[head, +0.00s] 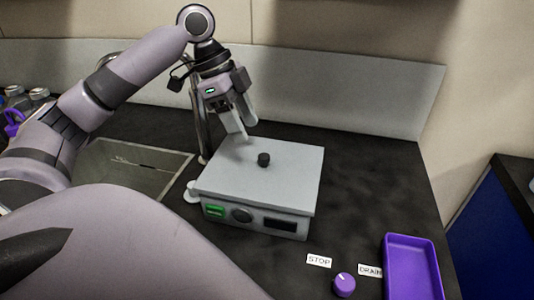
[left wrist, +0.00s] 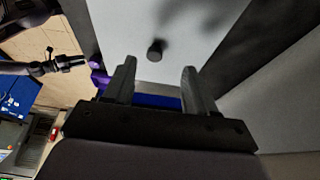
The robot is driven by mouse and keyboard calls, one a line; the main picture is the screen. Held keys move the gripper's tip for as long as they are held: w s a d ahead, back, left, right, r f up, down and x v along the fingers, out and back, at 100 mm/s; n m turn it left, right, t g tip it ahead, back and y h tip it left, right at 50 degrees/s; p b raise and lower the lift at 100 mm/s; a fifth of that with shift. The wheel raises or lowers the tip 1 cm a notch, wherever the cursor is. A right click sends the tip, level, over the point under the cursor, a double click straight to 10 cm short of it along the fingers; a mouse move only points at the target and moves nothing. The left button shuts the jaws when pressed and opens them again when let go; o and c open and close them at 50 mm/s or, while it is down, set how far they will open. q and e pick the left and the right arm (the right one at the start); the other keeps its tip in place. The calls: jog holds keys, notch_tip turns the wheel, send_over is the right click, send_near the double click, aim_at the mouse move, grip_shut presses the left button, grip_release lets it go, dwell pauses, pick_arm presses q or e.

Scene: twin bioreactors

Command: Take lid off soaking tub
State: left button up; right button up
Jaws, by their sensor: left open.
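The soaking tub (head: 256,220) is a grey box on the dark counter, with a green display, a dial and a dark panel on its front. Its flat grey lid (head: 292,180) is on top, with a small black knob (head: 263,159) near the middle. My left gripper (head: 243,128) is open and empty above the back left part of the lid, apart from the knob. In the left wrist view the knob (left wrist: 156,50) stands beyond the gap between the open fingers (left wrist: 156,80). The tub's inside is hidden by the lid. My right gripper is not in view.
A sink (head: 135,165) lies left of the tub, with a tap behind its right end. A purple tray (head: 411,268) and a purple knob (head: 344,284) by STOP and DRAIN labels are at the front right. Bottles (head: 38,95) stand far left. Counter right of the tub is clear.

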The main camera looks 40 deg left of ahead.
aim_at(264, 156)
pick_arm(q)
jog(key=shift+d+r+x, duration=0.1)
jog(key=shift+d+x, duration=0.1)
jog(key=shift+x, duration=0.95)
jog(key=shift+d+r+x, duration=0.1)
jog(key=shift+d+x, duration=0.15)
jog(key=shift+x, duration=0.95)
jog(key=shift+d+r+x, duration=0.1)
jog(key=shift+d+x, duration=0.1)
jog(key=shift+x, duration=0.95)
grip_shut()
